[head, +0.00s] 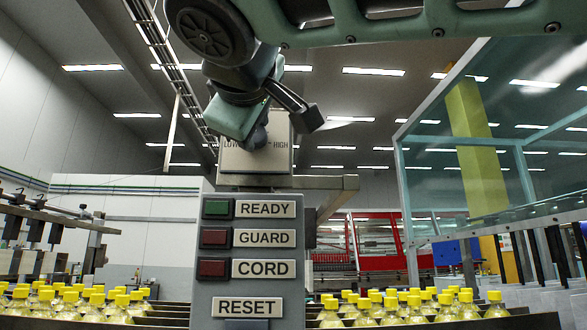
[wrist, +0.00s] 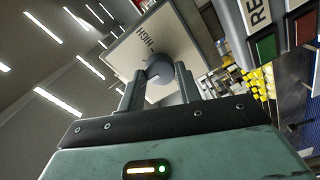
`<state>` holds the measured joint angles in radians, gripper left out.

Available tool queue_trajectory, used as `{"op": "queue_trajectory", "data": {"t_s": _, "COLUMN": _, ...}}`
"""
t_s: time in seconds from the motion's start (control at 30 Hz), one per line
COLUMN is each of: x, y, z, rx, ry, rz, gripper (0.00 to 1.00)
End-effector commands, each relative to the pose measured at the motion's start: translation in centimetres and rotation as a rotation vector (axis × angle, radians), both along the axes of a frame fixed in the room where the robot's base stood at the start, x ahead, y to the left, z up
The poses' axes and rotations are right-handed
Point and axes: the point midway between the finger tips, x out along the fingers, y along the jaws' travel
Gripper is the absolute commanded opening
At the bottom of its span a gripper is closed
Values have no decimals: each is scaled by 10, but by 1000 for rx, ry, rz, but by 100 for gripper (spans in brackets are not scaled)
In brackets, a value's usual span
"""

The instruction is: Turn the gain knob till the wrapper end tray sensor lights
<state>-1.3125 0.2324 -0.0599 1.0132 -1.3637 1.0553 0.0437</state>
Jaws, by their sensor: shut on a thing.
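The gain knob (wrist: 160,67) is a grey round knob on a pale box (wrist: 128,48) marked HIGH in the wrist view. My gripper (wrist: 160,88) is shut on the knob, one finger on each side. In the head view the box (head: 283,160) stands on top of a grey panel, with LOW and HIGH lettering partly covered by my gripper (head: 254,140). The knob's pointer is not clear in either view. I cannot pick out the wrapper end tray sensor or its light.
Below the box, the grey panel (head: 206,292) carries a green READY lamp (head: 217,208), dark red GUARD and CORD lamps, and a RESET label. Yellow-capped bottles (head: 375,308) stand in lanes on both sides. A glass-walled guard (head: 420,175) is at the right.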

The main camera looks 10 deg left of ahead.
Motion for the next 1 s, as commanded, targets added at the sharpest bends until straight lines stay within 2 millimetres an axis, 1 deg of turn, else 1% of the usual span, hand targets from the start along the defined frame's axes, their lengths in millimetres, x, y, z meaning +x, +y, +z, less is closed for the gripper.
{"op": "queue_trajectory", "data": {"t_s": 1.0, "x": 0, "y": 0, "z": 3, "rx": -943, "ry": -225, "rz": 3, "gripper": 11}}
